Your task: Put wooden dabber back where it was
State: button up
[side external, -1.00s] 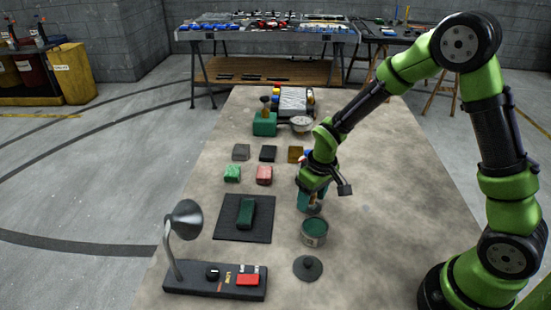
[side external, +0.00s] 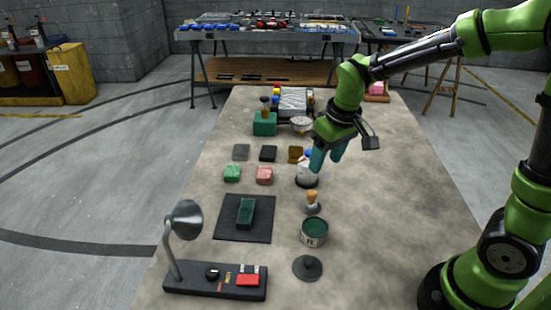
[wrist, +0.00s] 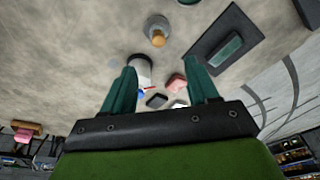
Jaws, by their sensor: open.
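The wooden dabber (side external: 312,196) stands upright, its tan handle up, on a round grey base or holder (side external: 313,208). I cannot tell whether that grey part belongs to the dabber. It also shows near the top of the wrist view (wrist: 157,38), beyond my fingertips. My gripper (side external: 327,157) is open, its teal fingers spread and empty. It hangs above the table, farther back than the dabber and apart from it, near a white pot (side external: 306,174) with red and blue on it.
An open tin of dark green (side external: 314,239) and a dark round lid (side external: 308,268) stand in front of the dabber. A lamp with switches (side external: 215,281) and a dark mat with a green block (side external: 245,213) are at left. Table space right of the dabber is clear.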

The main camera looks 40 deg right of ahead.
jog(key=s+r+m+t+y, duration=0.1)
jog(key=s+r+t, duration=0.1)
jog(key=s+r, duration=0.2)
jog(key=s+a+r+m+t, duration=0.1)
jog(key=s+r, duration=0.3)
jog(key=s, duration=0.5)
jog(key=shift+a+r+m+t+y, duration=0.2)
jog(key=shift+r+m+t+y, duration=0.2)
jog(key=shift+m+t, duration=0.45)
